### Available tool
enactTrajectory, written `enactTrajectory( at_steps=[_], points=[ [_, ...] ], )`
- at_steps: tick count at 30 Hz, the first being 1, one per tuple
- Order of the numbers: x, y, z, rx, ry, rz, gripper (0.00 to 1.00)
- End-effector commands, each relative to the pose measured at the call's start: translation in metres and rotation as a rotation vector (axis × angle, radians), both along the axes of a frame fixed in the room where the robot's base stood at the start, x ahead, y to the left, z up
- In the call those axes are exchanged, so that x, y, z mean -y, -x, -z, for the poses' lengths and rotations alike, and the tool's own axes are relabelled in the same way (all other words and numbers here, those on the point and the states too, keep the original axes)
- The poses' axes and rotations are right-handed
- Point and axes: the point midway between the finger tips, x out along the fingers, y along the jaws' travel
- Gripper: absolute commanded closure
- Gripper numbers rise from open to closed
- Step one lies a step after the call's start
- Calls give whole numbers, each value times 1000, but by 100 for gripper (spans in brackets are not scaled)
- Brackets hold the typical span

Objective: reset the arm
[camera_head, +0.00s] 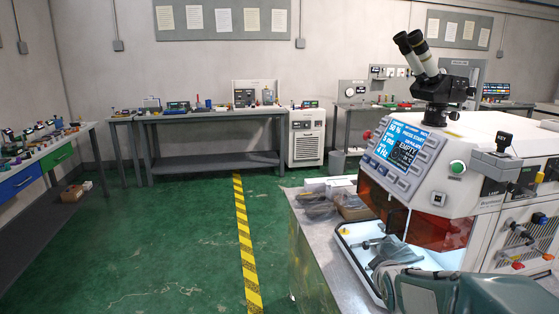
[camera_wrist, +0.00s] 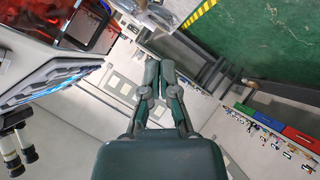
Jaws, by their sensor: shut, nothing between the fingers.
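My gripper (camera_wrist: 159,68) shows in the middle of the wrist view, its two dark green fingers together and nothing between them. It points out into open space, apart from any object. In the head view, part of my green arm shows at the lower right, in front of the machine (camera_head: 450,150). In the wrist view the machine's screen side and the microscope (camera_wrist: 15,150) are at the left.
A white tray (camera_head: 346,243) and bagged items (camera_head: 318,205) lie on the metal bench close to my arm. Workbenches (camera_head: 215,115) line the far wall and a side bench (camera_head: 50,150) stands at the left.

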Motion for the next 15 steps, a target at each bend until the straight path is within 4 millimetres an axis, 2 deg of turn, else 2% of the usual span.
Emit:
enactTrajectory(
  at_steps=[1, 6, 11, 15],
  points=[
    [-7, 16, -11, -19, -38, 23, 100],
    [-27, 73, -29, -122, -183, 120, 100],
    [-44, 132, -40, -219, -315, 217, 100],
    [-59, 187, -43, -309, -422, 304, 100]
  ],
)
